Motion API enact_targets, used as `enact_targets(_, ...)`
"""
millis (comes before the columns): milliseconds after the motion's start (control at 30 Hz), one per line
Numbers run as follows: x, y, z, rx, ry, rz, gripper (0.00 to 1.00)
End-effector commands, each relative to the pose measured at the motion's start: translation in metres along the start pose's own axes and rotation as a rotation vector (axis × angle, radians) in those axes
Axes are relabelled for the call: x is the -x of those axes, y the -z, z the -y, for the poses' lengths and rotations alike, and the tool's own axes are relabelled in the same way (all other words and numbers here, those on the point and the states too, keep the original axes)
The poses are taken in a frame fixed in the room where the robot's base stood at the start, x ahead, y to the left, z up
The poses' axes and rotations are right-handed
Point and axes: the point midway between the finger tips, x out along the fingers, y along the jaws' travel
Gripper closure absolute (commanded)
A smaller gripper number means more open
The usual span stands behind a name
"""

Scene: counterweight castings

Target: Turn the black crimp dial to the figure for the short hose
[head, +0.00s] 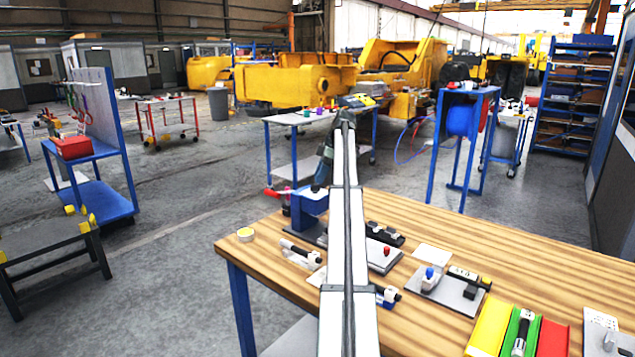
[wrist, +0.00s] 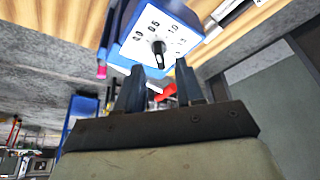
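The black crimp dial (wrist: 158,48) sits on a white face (wrist: 138,42) of a blue housing in the wrist view. Figures from 0.0 up to about 1.5 run around the dial; which one it points at is not clear. My gripper (wrist: 159,72) is open, one finger on either side just short of the dial, with nothing between them. In the head view the blue crimper (head: 309,208) stands at the bench's far left edge, with my gripper above it, partly hidden by my arm. Several hose-like pieces lie on the bench; I cannot tell which is the short hose.
The wooden bench (head: 465,240) holds a grey plate (head: 452,291) with fittings, a black hose piece (head: 385,233), and yellow, green and red bins (head: 488,326) at front right. My arm crosses the bench's middle.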

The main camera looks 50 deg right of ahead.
Motion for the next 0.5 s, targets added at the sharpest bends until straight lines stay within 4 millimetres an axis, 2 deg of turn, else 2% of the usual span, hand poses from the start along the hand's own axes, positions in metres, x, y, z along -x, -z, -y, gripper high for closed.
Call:
enact_targets(100, 0.026, 0.001, -0.002, 0.001, -0.001, 0.0, 0.63)
enact_targets(300, 0.06, 0.001, -0.002, 0.001, -0.001, 0.0, 0.63)
enact_targets(500, 0.081, 0.0, -0.001, 0.0, -0.006, 0.0, 0.63)
